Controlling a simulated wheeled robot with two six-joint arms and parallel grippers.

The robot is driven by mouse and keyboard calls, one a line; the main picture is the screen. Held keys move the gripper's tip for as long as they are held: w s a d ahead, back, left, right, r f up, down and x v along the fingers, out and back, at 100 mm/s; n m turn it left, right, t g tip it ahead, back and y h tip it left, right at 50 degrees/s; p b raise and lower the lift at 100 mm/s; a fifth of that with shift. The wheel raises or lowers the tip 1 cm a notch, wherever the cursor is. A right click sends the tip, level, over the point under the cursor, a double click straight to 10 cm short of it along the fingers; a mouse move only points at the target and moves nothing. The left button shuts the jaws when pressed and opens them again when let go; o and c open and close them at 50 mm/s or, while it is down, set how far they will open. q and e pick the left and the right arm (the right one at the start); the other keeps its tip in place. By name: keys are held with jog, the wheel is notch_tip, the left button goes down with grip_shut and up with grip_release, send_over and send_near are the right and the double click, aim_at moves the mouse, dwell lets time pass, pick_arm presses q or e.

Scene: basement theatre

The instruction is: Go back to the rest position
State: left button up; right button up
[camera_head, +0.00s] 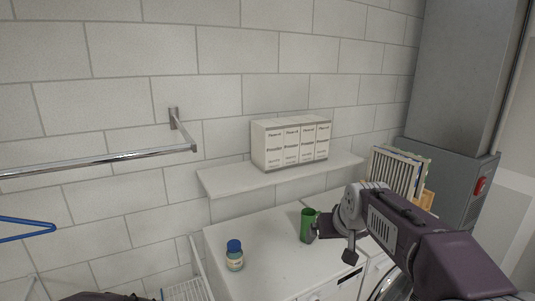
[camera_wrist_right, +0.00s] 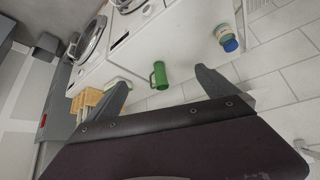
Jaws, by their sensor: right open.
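My right gripper (camera_head: 335,240) comes in from the right in the head view, just right of a green mug (camera_head: 307,226) and partly in front of the white top it stands on. In the right wrist view its two fingers (camera_wrist_right: 162,88) are spread wide with nothing held between them. The green mug (camera_wrist_right: 159,77) shows beyond the gap between the fingers, apart from them, its handle visible. My left gripper is not in view; only a dark part of my own body shows at the bottom left edge of the head view.
A blue-lidded jar (camera_head: 235,258) stands on the white machine top (camera_head: 270,232). Boxes (camera_head: 290,143) sit on a wall shelf (camera_head: 225,180) above. A metal rail (camera_head: 90,161) and blue hanger (camera_head: 25,228) are at left. Wooden-framed panels (camera_head: 398,172) and a grey unit (camera_head: 455,170) stand at right.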

jog(key=s+d+f+g, duration=0.2)
jog(key=s+f+g, duration=0.4)
jog(key=s+f, duration=1.6)
jog(key=shift+s+d+f+m, duration=0.25)
jog(key=shift+s+d+m, duration=0.1)
jog(key=shift+s, duration=0.3)
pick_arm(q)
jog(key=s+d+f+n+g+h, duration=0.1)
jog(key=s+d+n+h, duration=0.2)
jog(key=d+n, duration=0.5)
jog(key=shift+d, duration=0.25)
pick_arm(e)
jog(key=shift+c, duration=0.3)
jog(key=shift+a, duration=0.15)
jog(key=c, duration=0.5)
jog(key=shift+c, duration=0.2)
